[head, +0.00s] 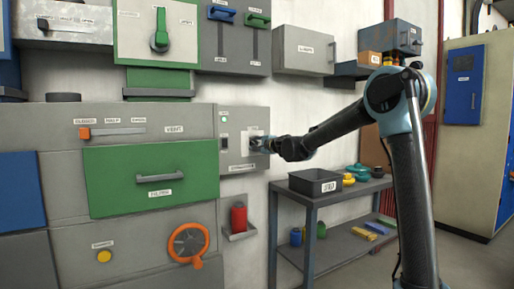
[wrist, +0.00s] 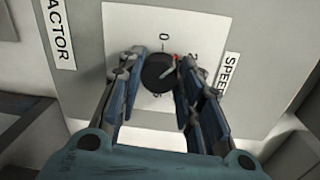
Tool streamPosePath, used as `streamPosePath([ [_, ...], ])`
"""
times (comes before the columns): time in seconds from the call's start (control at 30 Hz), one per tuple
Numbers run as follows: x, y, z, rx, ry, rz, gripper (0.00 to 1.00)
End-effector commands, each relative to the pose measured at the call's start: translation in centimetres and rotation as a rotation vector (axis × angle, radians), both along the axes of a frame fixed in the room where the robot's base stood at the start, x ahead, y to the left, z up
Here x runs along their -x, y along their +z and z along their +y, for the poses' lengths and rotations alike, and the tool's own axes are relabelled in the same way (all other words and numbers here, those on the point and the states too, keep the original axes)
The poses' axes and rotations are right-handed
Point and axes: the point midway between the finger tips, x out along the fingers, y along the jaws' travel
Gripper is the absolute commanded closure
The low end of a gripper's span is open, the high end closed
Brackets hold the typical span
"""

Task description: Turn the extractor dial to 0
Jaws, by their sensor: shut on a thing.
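The extractor dial (wrist: 156,75) is a round black knob on a white plate (wrist: 121,20) in the wrist view. A "0" is printed above it, with other marks around it and a small red mark at its upper right. A pale line on the knob points to the upper right, away from the "0". My gripper (wrist: 161,64) has one finger on each side of the knob and is shut on it. In the head view my gripper (head: 265,144) is at the grey panel (head: 232,152) and mostly hides the dial.
A green drawer (head: 115,205), an orange handwheel (head: 188,242) and a red cylinder (head: 239,218) are left of and below the panel. A dark bin (head: 314,183) stands on the shelf unit at right. A label reading "SPEED" (wrist: 230,75) is right of the plate.

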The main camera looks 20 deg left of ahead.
Motion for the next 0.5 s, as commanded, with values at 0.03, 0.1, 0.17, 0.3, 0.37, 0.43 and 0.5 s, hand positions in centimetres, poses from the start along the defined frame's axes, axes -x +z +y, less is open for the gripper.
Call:
streamPosePath([
  [0.03,0.17,-0.14,0.06,0.031,0.003,-0.031,0.91],
  [0.1,0.18,-0.16,0.07,0.075,0.003,-0.077,0.91],
  [0.17,0.21,-0.20,0.08,0.116,0.003,-0.120,0.91],
  [0.3,0.25,-0.27,0.10,0.207,0.005,-0.215,0.91],
  [0.37,0.26,-0.30,0.09,0.244,0.005,-0.253,0.91],
  [0.43,0.26,-0.33,0.09,0.285,0.005,-0.297,0.91],
  [0.5,0.26,-0.36,0.09,0.324,0.004,-0.338,0.91],
])
